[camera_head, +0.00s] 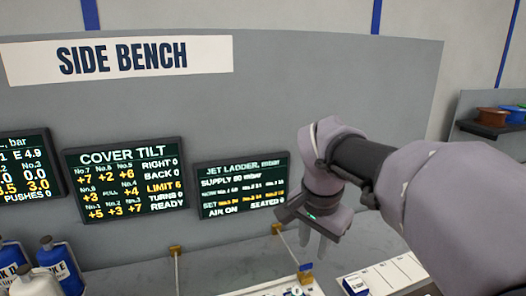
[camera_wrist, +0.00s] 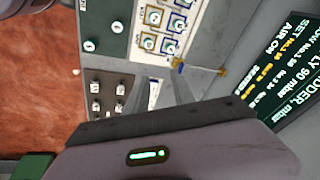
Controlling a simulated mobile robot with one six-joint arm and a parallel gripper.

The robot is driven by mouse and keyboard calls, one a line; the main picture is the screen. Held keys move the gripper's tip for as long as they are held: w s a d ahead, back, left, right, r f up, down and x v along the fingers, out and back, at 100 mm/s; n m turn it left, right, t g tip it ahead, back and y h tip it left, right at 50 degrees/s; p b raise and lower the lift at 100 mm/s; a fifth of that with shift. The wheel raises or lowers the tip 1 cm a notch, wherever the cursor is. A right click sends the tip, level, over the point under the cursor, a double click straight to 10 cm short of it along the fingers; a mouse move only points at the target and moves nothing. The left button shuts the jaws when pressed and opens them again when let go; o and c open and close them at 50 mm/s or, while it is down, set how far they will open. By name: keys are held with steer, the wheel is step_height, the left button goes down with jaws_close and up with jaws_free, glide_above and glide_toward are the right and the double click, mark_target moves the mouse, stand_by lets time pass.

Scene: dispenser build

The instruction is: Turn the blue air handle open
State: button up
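A small blue handle (camera_head: 305,267) sits on a brass block at the back of the bench, just below and left of my gripper in the head view. In the wrist view a small blue part on brass (camera_wrist: 178,66) shows just beyond the fingertips, near the edge of a white panel. My gripper (camera_head: 314,243) points down above the bench. Its two fingers (camera_wrist: 163,88) stand apart with nothing seen between them. The fingers look near the handle, but I cannot tell whether they touch it. The jet ladder screen (camera_head: 243,184) reads "AIR ON".
A cover tilt screen (camera_head: 125,177) hangs on the grey back wall. Blue bottles (camera_head: 60,262) stand at the left. Thin brass-topped posts (camera_head: 176,252) rise from the bench. A white sectioned tray (camera_head: 388,274) lies to the right. The bench between bottles and posts looks clear.

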steer(key=s+f+n+t+y, duration=0.1)
steer(key=s+f, duration=0.1)
steer(key=s, duration=0.5)
steer(key=s+f+n+b, duration=0.1)
steer(key=s+f+n, duration=0.1)
steer(key=s, duration=0.4)
steer(key=s+a+f+n+t+y+b, duration=0.1)
steer(key=s+f, duration=0.2)
steer(key=s, duration=0.4)
steer(key=shift+s+f+t+y, duration=0.3)
steer(key=shift+s+f, duration=0.05)
steer(key=shift+f, duration=0.05)
